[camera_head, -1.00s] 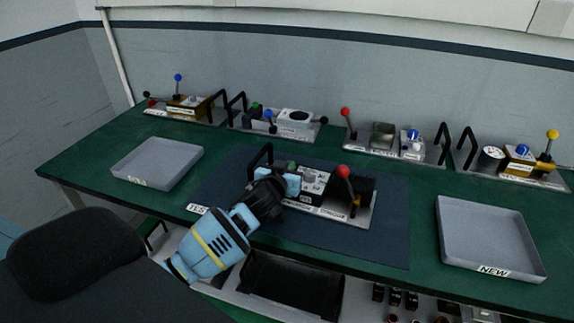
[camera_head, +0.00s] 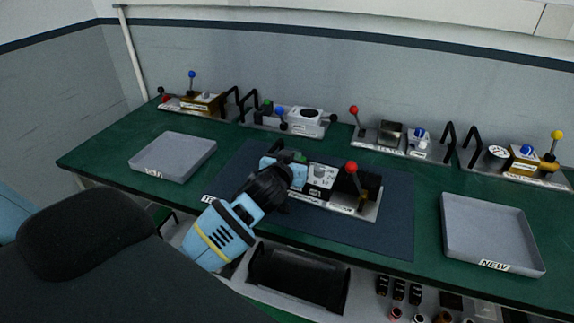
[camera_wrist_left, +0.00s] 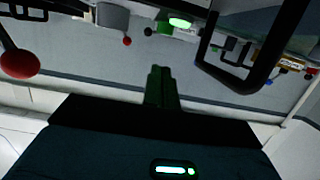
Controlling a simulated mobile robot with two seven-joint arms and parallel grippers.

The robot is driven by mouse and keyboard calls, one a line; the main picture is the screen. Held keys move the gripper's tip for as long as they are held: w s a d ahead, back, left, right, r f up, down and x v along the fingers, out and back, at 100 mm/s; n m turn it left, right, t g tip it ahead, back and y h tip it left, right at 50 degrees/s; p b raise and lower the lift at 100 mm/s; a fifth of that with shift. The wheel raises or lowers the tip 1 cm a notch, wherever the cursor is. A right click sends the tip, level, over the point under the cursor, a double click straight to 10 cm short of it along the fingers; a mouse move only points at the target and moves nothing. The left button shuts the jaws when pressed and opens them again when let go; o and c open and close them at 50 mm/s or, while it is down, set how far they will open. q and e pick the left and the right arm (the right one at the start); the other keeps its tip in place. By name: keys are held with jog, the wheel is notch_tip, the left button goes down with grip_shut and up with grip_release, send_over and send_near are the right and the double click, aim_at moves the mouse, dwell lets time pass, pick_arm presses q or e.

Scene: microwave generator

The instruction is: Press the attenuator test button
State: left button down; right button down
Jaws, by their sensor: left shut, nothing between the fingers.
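The test device (camera_head: 335,198) stands on the dark mat in the middle of the bench, with a red-ball lever (camera_head: 352,168) at its right. A green button (camera_head: 300,157) shows at its left part, just beyond my left gripper (camera_head: 293,172). In the left wrist view a lit green button (camera_wrist_left: 180,22) is near the top edge, above and slightly right of the fingertips (camera_wrist_left: 158,72). The left gripper is shut and empty, with a visible gap to that button in the picture. I cannot read which button is the attenuator test. My right gripper is not in view.
A black loop handle (camera_wrist_left: 262,60) rises close to the fingers in the wrist view. The red lever ball (camera_wrist_left: 20,63) is at the left there. Grey trays (camera_head: 172,158) and (camera_head: 490,232), labelled NEW, flank the mat. Several other devices line the back.

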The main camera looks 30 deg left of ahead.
pick_arm(q)
jog(key=shift+r+v, duration=0.1)
jog(key=shift+v, duration=1.35)
jog(key=shift+r+v, duration=0.15)
jog(key=shift+v, duration=1.3)
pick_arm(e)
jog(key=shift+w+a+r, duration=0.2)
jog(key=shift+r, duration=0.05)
